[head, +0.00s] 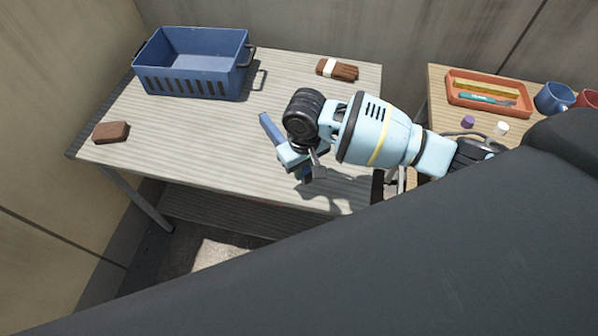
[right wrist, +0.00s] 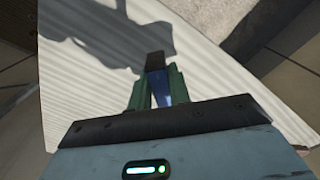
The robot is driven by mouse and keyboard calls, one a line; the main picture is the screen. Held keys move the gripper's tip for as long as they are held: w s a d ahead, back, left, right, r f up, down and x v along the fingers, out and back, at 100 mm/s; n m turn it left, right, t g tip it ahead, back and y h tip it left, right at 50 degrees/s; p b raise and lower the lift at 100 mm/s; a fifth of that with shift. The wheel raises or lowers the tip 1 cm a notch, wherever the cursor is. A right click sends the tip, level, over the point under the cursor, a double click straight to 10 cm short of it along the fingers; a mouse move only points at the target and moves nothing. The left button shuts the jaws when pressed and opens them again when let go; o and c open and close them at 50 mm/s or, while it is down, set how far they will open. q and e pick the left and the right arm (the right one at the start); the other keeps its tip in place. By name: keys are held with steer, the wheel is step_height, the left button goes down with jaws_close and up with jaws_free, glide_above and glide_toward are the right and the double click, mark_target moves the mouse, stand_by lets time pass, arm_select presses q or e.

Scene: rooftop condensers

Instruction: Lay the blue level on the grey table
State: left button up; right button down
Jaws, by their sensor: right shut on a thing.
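The blue level (head: 270,129) is a narrow blue bar, held over the front middle of the grey table (head: 200,130). My right gripper (head: 302,174) is shut on it. In the right wrist view the level (right wrist: 158,86) sits between the two green fingers, with a dark end pointing away over the ribbed tabletop (right wrist: 90,75). The gripper hides part of the level in the head view. Shadows fall on the table beside it; I cannot tell the exact gap beneath the level. My left gripper is not in view.
A blue crate (head: 195,82) stands at the back left, a brown block (head: 110,132) at the left edge, and a brown bundle with a white band (head: 337,69) at the back right. The middle left is clear. A side table at right holds an orange tray (head: 457,98) and mugs (head: 553,98).

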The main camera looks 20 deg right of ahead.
steer(key=shift+w+a, duration=0.1)
steer(key=shift+w+a, duration=0.1)
steer(key=shift+w, duration=0.1)
steer(key=shift+w+a+f, duration=0.1)
steer(key=shift+w+f, duration=0.05)
steer(key=shift+f, duration=0.1)
steer(key=shift+f+b, duration=0.35)
steer(key=shift+f, duration=1.15)
steer(key=shift+f, duration=0.1)
steer(key=c, duration=1.3)
jaws_free()
